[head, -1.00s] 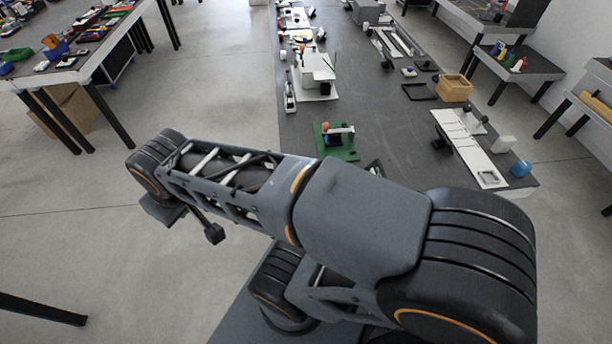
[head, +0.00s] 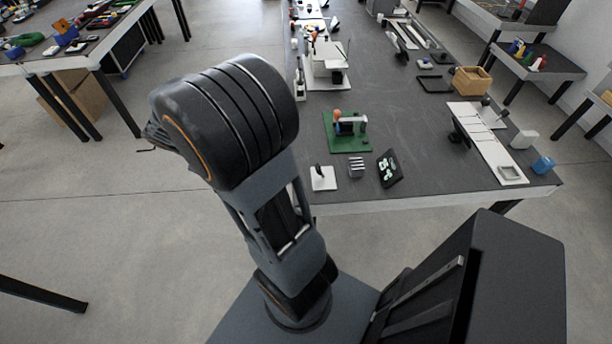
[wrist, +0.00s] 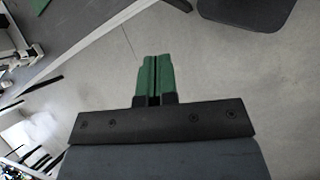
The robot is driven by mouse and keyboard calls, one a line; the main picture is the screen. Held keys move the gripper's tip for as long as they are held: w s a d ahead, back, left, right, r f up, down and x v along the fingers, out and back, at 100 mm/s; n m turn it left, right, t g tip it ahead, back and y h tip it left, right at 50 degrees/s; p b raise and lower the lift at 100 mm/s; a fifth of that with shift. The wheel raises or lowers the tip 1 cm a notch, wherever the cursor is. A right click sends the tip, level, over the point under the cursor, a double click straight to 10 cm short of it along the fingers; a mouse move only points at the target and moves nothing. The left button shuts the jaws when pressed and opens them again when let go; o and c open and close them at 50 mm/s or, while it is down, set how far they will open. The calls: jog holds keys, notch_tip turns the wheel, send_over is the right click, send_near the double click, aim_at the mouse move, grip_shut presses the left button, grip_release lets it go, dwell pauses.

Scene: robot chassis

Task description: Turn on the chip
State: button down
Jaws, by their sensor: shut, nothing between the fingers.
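I cannot tell for sure which thing is the chip. A green board (head: 340,146) with a dark device and an orange knob lies on the near part of the long dark table. In front of it are a white plate with a small black lever (head: 322,174), a small grey ribbed block (head: 356,167) and a tilted black panel with pale green marks (head: 390,168). My gripper (wrist: 154,62) shows green fingers pressed together, empty, over bare floor in the wrist view. My arm hides it in the head view. It is apart from all these things.
The long dark table (head: 425,185) holds a white machine (head: 328,65), a wooden box (head: 470,80), a long white panel (head: 488,143) and a blue cup (head: 543,164). Another cluttered table stands at the far left. Grey floor (head: 110,200) is open between them.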

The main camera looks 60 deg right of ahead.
aim_at(318, 169)
jog(key=d+f+n+g+h+b, duration=0.3)
jog(key=d+f+g, duration=0.3)
jog(key=d+f, duration=0.5)
jog(key=shift+d+f+n+g, duration=0.2)
jog(key=shift+f+n+g, duration=0.1)
jog(key=shift+f, duration=0.5)
jog(key=x, duration=1)
jog(key=shift+r, duration=0.1)
jog(key=shift+s+d+r+p, duration=0.55)
jog(key=shift+s+d, duration=0.1)
jog(key=shift+s, duration=0.2)
jog(key=shift+s+d+r, duration=0.25)
jog(key=shift+s+d, duration=0.2)
jog(key=shift+s, duration=0.15)
jog(key=shift+s+d+r+p, duration=0.1)
jog(key=shift+s+r+p, duration=0.15)
jog(key=shift+p, duration=0.4)
